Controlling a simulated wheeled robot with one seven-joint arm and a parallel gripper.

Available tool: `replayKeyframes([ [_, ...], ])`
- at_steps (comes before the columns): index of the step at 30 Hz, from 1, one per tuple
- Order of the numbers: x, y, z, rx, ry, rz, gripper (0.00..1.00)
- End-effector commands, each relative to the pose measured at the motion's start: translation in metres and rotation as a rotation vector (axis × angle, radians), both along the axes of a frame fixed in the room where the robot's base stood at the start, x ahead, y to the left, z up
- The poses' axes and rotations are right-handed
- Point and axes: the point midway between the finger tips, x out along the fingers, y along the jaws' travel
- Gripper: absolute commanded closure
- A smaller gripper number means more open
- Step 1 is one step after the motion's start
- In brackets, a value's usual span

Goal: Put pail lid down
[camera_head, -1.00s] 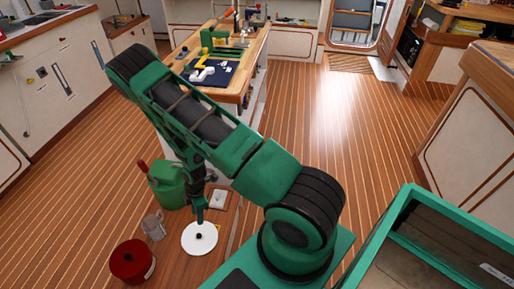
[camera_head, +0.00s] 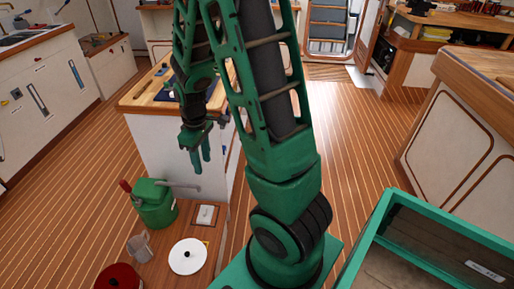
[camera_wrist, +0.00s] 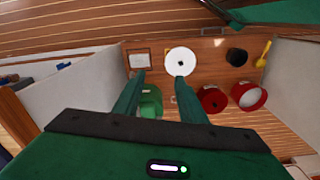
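The white round pail lid (camera_head: 188,257) with a dark centre knob lies flat on the wooden platform. It also shows in the wrist view (camera_wrist: 172,56), past my fingertips. My gripper (camera_head: 201,166) is raised well above and clear of the lid, its fingers apart. In the wrist view my gripper (camera_wrist: 159,76) has nothing between its fingertips. A red pail (camera_head: 118,277) stands left of the lid, cut off by the head picture's bottom edge. In the wrist view two red round containers, one dark inside (camera_wrist: 212,101) and one pale inside (camera_wrist: 248,96), stand beside the lid.
A green can (camera_head: 155,205) with a spout, a grey metal mug (camera_head: 140,246) and a small white plate-like item (camera_head: 206,214) stand near the lid. The white-sided workbench (camera_head: 165,150) rises behind them. Open plank floor (camera_head: 70,190) lies to the left.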

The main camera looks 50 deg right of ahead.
Motion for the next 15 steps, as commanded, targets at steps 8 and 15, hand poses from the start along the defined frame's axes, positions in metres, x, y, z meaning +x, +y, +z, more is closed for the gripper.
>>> replayKeyframes([
  [8, -0.066, -0.022, 0.075, -0.01, 0.002, -0.309, 0.62],
  [15, -0.133, -0.03, 0.122, -0.008, 0.009, -0.581, 0.62],
])
